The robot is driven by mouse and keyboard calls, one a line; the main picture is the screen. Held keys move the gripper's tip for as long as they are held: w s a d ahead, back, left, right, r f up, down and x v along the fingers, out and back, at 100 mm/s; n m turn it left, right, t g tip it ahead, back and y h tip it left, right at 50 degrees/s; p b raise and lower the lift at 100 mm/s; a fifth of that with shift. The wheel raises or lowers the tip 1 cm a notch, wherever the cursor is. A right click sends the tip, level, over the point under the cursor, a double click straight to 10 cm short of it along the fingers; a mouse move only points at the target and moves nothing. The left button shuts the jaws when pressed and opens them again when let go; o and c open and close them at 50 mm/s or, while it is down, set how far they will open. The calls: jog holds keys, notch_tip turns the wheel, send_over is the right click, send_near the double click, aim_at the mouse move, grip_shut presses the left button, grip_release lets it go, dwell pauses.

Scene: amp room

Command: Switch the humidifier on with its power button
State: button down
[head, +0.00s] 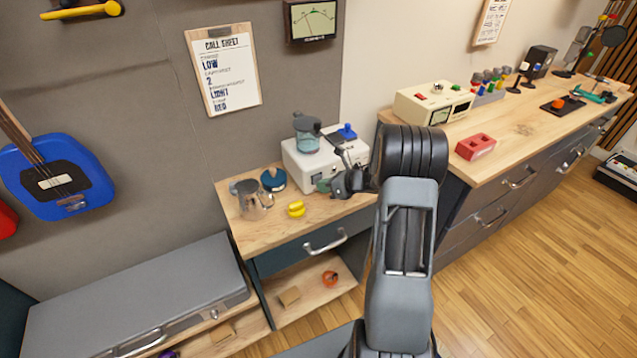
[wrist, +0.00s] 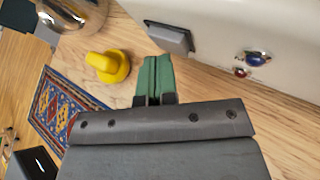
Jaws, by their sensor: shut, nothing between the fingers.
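The humidifier seems to be the white box (head: 303,166) on the small wooden-topped cabinet, with a translucent teal vessel and a blue knob on top. Its white front (wrist: 245,25) fills the upper right of the wrist view. On that front are a grey rectangular tab (wrist: 168,37), a blue round button (wrist: 257,58) in a metal ring and a small red dot (wrist: 240,71). I cannot tell for certain which is the power button. My gripper (head: 323,186) is low before the box. Its green fingers (wrist: 153,72) are shut and empty, their tips just below the grey tab; contact is unclear.
A yellow object (wrist: 108,66) stands left of my fingers, near a metal jug (head: 255,200) and a blue round item (head: 273,179). A patterned mat (wrist: 68,105) shows in the wrist view. The longer bench (head: 520,128) is on the right, with a red block (head: 476,147).

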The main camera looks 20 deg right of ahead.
jog(key=shift+w, duration=0.2)
jog(key=shift+s, duration=0.15)
jog(key=shift+s+f+b, duration=0.1)
jog(key=shift+s+b, duration=0.05)
jog(key=shift+b, duration=0.25)
jog(key=shift+s, duration=0.25)
jog(key=shift+s+d+b, duration=0.2)
jog(key=shift+s+b, duration=0.2)
jog(key=shift+s, duration=1.05)
jog(key=shift+s+d+b, duration=0.15)
jog(key=shift+s+b, duration=0.25)
jog(key=shift+s, duration=1.05)
